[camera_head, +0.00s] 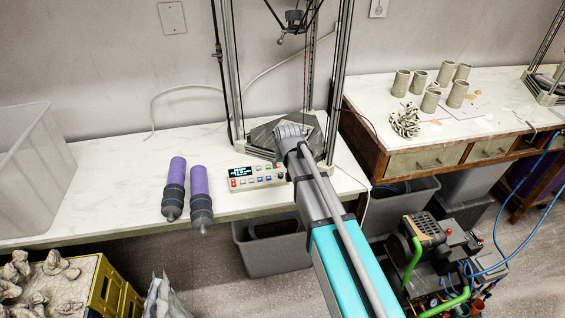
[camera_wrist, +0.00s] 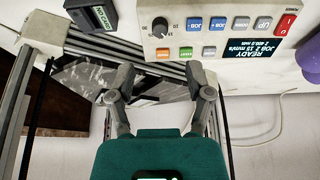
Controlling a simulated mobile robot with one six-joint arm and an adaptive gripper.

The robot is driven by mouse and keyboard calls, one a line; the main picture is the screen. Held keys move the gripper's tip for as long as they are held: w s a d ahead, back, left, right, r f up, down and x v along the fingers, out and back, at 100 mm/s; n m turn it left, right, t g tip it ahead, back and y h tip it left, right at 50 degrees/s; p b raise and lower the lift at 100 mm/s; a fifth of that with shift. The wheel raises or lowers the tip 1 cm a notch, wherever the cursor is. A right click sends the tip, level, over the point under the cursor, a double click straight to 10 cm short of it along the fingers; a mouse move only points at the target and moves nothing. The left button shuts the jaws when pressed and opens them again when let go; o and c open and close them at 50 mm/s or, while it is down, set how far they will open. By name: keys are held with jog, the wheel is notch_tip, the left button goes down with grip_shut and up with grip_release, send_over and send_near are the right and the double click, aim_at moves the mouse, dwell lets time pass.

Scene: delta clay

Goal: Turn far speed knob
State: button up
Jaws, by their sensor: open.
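A white control panel (camera_head: 256,176) lies on the white table at the foot of the delta frame, with a display at its left end and several coloured buttons. In the wrist view the panel (camera_wrist: 225,52) appears upside down, and a dark round speed knob (camera_wrist: 160,27) with a pale pointer mark sits near its left end.
Delta frame posts (camera_head: 340,75) stand close around my gripper, with a dark base plate (camera_head: 262,134) behind. Two purple cartridges (camera_head: 199,185) lie left of the panel. A small dark display box (camera_wrist: 93,14) is beside the panel. Clay cups (camera_head: 401,83) stand on the right table.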

jog(key=shift+a+p+v, duration=0.25)
jog(key=shift+p+v, duration=1.85)
jog(key=shift+v, duration=0.45)
jog(key=s+d+f+m+g+b, duration=0.1)
jog(key=s+d+f+b, duration=0.4)
jog(key=s+d, duration=0.3)
jog(key=s+d+f+m+g+h+b, duration=0.1)
jog(key=s+d+f+g+b, duration=0.1)
jog(key=s+d+f+b, duration=0.3)
jog(key=shift+s+d+f+m+g+b, duration=0.35)
jog(key=shift+s+d+f, duration=0.65)
jog(key=shift+s+d, duration=1.75)
jog(key=shift+w+d, duration=0.6)
jog(key=shift+d, duration=0.05)
jog(key=s+d, duration=0.2)
jog(key=s, duration=0.2)
notch_tip(320, 180, up, 13)
jog(key=p, duration=1.3)
jog(key=shift+w+r, duration=0.2)
jog(key=shift+w, duration=0.15)
jog(key=shift+d+m+g, duration=0.1)
jog(key=shift+m+g, duration=0.15)
